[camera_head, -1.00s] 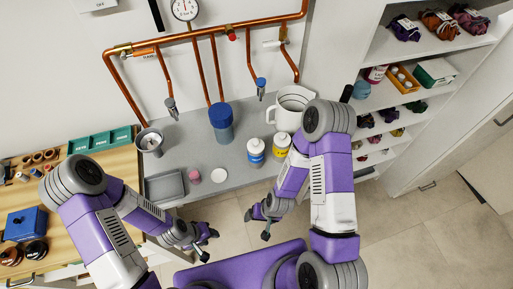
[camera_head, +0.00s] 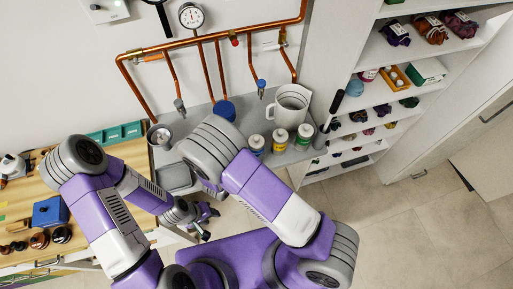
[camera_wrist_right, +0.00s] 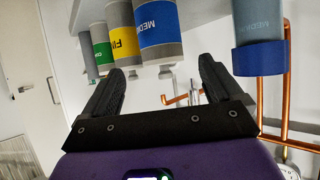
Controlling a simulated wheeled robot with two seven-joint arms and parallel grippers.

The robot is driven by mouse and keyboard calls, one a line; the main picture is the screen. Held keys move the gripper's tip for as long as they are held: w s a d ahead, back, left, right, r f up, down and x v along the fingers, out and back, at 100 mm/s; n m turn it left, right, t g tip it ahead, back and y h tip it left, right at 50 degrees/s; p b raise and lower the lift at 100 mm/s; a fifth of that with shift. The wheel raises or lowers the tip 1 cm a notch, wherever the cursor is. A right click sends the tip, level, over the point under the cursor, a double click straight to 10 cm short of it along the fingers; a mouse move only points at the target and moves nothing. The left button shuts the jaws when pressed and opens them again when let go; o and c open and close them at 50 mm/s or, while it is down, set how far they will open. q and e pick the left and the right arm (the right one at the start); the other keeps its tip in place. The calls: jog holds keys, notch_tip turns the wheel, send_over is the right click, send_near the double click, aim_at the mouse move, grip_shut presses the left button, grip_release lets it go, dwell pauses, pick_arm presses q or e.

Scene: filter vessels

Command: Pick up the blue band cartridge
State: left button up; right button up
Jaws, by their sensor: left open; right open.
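The blue band cartridge (camera_head: 256,143) stands on the grey counter, left of the yellow band cartridge (camera_head: 280,138) and the green band cartridge (camera_head: 304,136). In the right wrist view, the blue band cartridge (camera_wrist_right: 159,30) appears upside down, beyond the open fingers of my right gripper (camera_wrist_right: 160,88). The fingers are empty and apart from it. In the head view, my right arm hides that gripper. My left gripper (camera_head: 206,222) is open and empty, low in front of the counter, away from the cartridges.
A blue-topped vessel (camera_head: 224,110) and a white jug (camera_head: 292,104) stand behind the cartridges. The vessel's blue collar (camera_wrist_right: 258,58) is right of the fingers in the wrist view. Copper pipes (camera_head: 205,70) run above the counter. A shelf unit (camera_head: 350,110) is at right.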

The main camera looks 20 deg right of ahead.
aim_at(254, 145)
jog(key=p+x, duration=0.1)
jog(key=x, duration=0.6)
jog(key=shift+w+d, duration=0.1)
jog(key=shift+w, duration=0.15)
jog(key=c, duration=1.1)
jog(key=shift+r, duration=0.1)
